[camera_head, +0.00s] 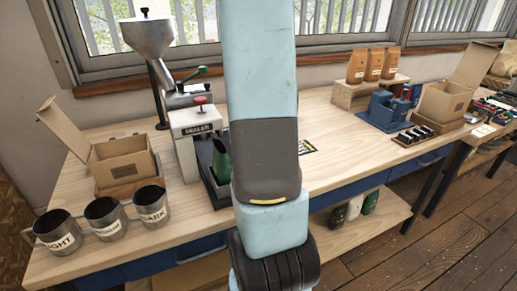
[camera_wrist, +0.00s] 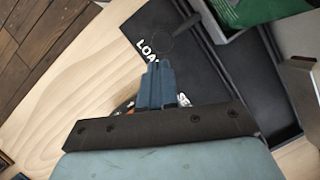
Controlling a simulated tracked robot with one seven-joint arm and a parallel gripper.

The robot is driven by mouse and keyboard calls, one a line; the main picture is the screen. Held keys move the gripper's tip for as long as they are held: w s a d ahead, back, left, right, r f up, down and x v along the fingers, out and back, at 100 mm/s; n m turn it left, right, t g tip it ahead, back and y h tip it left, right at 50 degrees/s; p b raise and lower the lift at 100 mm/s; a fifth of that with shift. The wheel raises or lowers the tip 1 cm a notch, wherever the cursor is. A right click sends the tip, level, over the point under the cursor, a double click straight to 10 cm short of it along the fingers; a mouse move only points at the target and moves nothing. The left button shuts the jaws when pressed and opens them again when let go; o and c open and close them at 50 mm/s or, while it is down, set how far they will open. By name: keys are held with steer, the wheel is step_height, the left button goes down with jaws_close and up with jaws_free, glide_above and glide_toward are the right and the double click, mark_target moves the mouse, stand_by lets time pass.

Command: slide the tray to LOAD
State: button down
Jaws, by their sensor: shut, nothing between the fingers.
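My gripper (camera_wrist: 157,84) is shut and empty in the wrist view, its blue fingers together over a black plate. White lettering on the plate, the LOAD mark (camera_wrist: 147,47), shows just beyond the fingertips, partly covered by them. A dark bar with a thin ring (camera_wrist: 174,46) lies just past the fingertips; I cannot tell whether they touch. The black track (camera_wrist: 262,92) runs to the right. The tray appears to be the grey-rimmed piece (camera_wrist: 238,37) under a green bag (camera_wrist: 262,8) at the upper right. In the head view my arm hides the gripper and part of the sealer base.
The sealer (camera_head: 197,132) stands left of my arm, the green bag (camera_head: 221,160) beside it. Several labelled mugs (camera_head: 106,218) and an open carton (camera_head: 124,160) are farther left. A blue device (camera_head: 384,112) and brown bags (camera_head: 375,64) stand right. Bare bench (camera_head: 325,125) lies between.

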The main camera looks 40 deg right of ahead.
steer(key=v, duration=1)
steer(key=shift+w+d+r, duration=0.15)
steer(key=shift+r, duration=0.15)
